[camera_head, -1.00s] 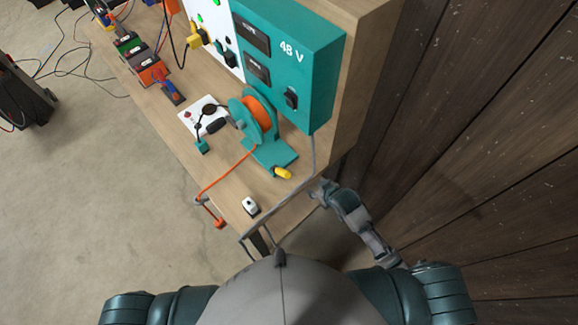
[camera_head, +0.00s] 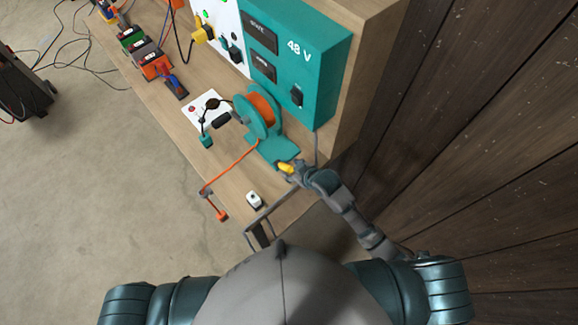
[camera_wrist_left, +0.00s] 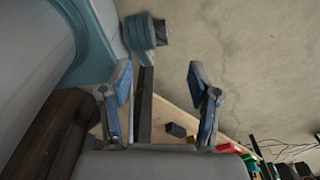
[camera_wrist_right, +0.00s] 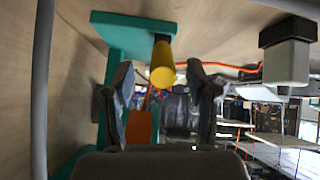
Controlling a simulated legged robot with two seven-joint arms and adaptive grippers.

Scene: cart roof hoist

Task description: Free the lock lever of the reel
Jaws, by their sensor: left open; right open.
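The teal reel (camera_head: 258,112) with orange line wound on it stands on the wooden bench. A yellow lever (camera_head: 286,168) sticks out from the front end of its teal base. My right gripper (camera_head: 293,169) is open at this lever. In the right wrist view the yellow lever (camera_wrist_right: 162,64) shows between and beyond the open fingers (camera_wrist_right: 164,92); I cannot tell whether they touch it. My left gripper (camera_wrist_left: 161,90) is open and empty in the left wrist view, and is out of the head view.
A teal 48 V box (camera_head: 300,60) stands behind the reel. A small white block (camera_head: 254,200) sits near the bench's front edge. An orange line runs from the reel to an orange handle (camera_head: 221,215) at the left edge. A wooden wall (camera_head: 480,150) stands at right.

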